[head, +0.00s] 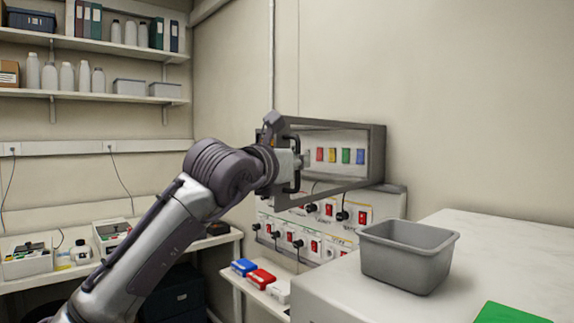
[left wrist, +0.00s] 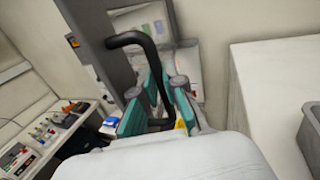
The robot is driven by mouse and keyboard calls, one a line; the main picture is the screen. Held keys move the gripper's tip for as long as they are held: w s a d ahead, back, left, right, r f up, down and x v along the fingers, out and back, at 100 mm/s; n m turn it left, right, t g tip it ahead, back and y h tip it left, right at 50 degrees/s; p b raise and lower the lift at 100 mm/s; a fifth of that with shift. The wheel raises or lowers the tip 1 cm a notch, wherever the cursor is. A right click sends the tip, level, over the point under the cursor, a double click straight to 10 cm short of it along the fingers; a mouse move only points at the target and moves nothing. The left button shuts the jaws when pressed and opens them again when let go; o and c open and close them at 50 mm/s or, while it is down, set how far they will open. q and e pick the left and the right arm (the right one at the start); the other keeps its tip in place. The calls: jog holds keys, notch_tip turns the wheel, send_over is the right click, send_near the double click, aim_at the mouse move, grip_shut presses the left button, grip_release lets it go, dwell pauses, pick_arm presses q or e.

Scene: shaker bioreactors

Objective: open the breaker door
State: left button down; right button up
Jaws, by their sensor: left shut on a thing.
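The breaker box (head: 377,155) is grey and hangs on the wall in the head view, with red, yellow, green and blue breakers (head: 340,155) showing inside. Its grey-framed door (head: 322,194) appears swung partly out, its handle side toward me. My left gripper (head: 297,163) is shut on the black door handle (head: 297,182) at the frame's left side. In the left wrist view the curved handle (left wrist: 126,39) passes between the teal-padded fingers of the gripper (left wrist: 165,85). The door (left wrist: 96,45) shows there as a grey slab. My right gripper is out of view.
A panel with red switches and plugs (head: 311,245) sits below the box. Blue and red boxes (head: 261,277) lie on a low shelf. A grey bin (head: 408,256) stands on the white counter (head: 510,250) at right. The wall right of the box is clear.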

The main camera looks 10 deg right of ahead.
pick_arm(q)
jog(key=shift+r, duration=0.25)
jog(key=c, duration=1.6)
grip_release()
jog(key=shift+o, duration=0.5)
jog(key=shift+d+f, duration=0.2)
jog(key=shift+d, duration=0.15)
jog(key=shift+s+a, duration=0.1)
jog(key=shift+a, duration=0.25)
jog(key=v, duration=1.1)
jog(key=shift+s, duration=0.2)
